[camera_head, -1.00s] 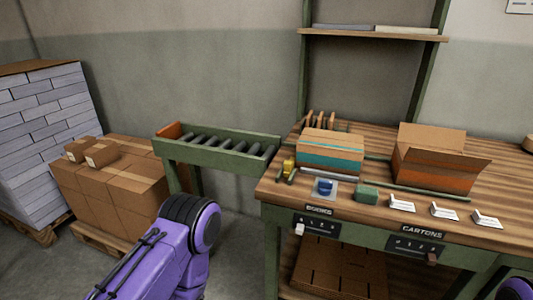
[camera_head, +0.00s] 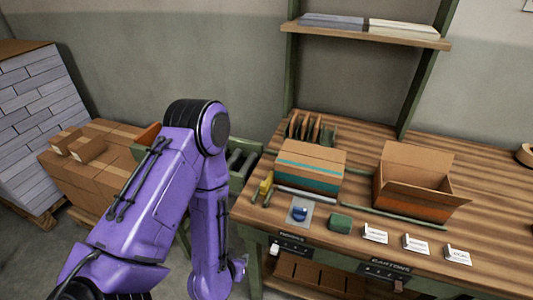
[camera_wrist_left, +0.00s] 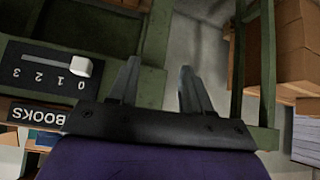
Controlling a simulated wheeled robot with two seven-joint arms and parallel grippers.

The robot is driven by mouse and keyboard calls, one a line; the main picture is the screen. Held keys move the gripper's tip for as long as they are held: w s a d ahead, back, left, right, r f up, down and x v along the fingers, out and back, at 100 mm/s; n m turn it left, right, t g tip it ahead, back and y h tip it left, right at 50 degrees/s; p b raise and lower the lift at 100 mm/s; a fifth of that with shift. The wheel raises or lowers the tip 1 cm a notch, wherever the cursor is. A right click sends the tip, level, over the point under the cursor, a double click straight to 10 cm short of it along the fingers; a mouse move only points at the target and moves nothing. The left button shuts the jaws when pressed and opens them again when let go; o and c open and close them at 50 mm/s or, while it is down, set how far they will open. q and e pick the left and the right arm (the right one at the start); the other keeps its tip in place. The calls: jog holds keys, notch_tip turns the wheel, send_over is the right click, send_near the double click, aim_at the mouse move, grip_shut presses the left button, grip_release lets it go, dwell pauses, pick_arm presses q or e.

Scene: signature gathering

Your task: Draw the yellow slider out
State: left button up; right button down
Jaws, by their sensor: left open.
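A yellow block-like piece (camera_head: 266,183) sits near the left end of the workbench (camera_head: 470,160). On the bench front, a dark panel marked 0 to 3 (camera_head: 292,248) has a pale knob (camera_head: 275,248). In the left wrist view this panel (camera_wrist_left: 45,72) appears upside down, with the pale, whitish knob (camera_wrist_left: 81,67) near 0. My left gripper (camera_wrist_left: 158,72) is open and empty, with the knob left of its fingers and apart from them. In the head view the left forearm points down beside the bench's left end; its fingers are not visible there. My right gripper is not in view.
A roller conveyor (camera_head: 245,178) stands behind my left arm, partly hidden. A closed box (camera_head: 310,157) and an open box (camera_head: 415,205) sit on the bench. A green rail (camera_wrist_left: 152,85) lies close to the left fingers. Stacked cartons (camera_head: 85,180) stand left.

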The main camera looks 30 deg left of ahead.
pick_arm(q)
jog(key=w+r+m+t+p, duration=0.1)
jog(key=w+r+t+p, duration=0.3)
jog(key=r, duration=0.9)
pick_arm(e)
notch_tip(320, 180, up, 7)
pick_arm(q)
jog(key=b, duration=0.2)
send_near(263, 186)
jog(key=shift+f+m+t, duration=0.3)
jog(key=shift+f, duration=0.45)
jog(key=shift+w+b, duration=0.3)
jog(key=shift+w, duration=0.1)
jog(key=b+x, duration=0.4)
jog(key=b, duration=0.5)
jog(key=shift+w+a+f, duration=0.2)
jog(key=shift+w+f, duration=0.05)
jog(key=x, duration=0.5)
jog(key=shift+w+r, duration=0.25)
jog(key=shift+r, duration=0.1)
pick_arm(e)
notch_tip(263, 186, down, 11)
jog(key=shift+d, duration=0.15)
pick_arm(q)
jog(key=shift+s, duration=0.1)
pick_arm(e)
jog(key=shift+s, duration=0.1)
pick_arm(q)
grip_shut()
